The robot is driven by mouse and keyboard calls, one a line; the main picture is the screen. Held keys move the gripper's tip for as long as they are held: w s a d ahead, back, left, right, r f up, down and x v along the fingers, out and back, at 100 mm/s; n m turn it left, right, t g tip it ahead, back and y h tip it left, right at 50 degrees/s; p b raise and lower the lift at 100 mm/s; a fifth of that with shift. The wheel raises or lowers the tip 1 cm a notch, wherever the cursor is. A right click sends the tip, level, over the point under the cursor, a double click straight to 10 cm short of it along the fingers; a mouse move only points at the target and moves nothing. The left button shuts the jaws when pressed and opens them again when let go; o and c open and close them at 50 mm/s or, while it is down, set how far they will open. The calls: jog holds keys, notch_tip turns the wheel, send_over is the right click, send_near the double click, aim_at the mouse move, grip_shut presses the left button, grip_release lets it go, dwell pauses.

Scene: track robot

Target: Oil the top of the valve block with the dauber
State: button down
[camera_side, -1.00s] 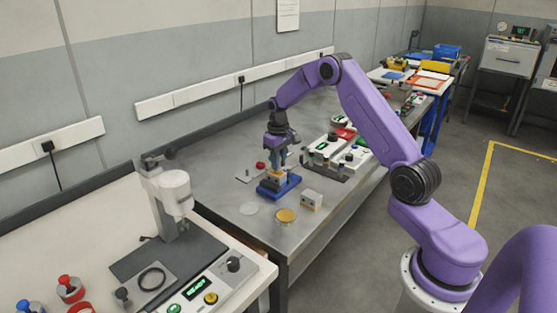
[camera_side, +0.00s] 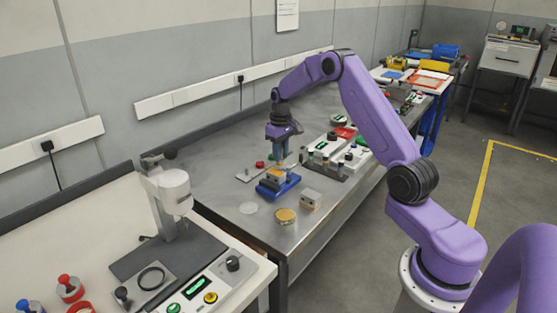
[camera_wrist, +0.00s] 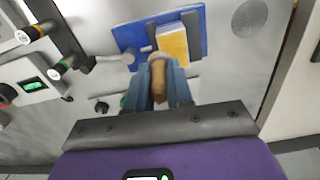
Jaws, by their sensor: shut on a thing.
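My gripper (camera_side: 281,157) is shut on the dauber, whose tan handle (camera_wrist: 158,78) shows between the blue fingers in the wrist view. The dauber's far end is hard to make out. Below the fingers stands a blue vise-like fixture (camera_side: 267,190), also in the wrist view (camera_wrist: 129,35). It holds a block with a yellow top (camera_wrist: 173,46), which looks like the valve block. In the side view the gripper is just above this block (camera_side: 277,175); I cannot tell whether the dauber touches it. An amber dish (camera_side: 286,215) sits in front of the fixture.
A small silver block (camera_side: 311,200) stands right of the dish, and a pale disc (camera_side: 248,208) lies left of it. The bench's left part (camera_side: 215,185) is clear.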

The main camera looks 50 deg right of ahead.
jog(key=shift+r, duration=2.85)
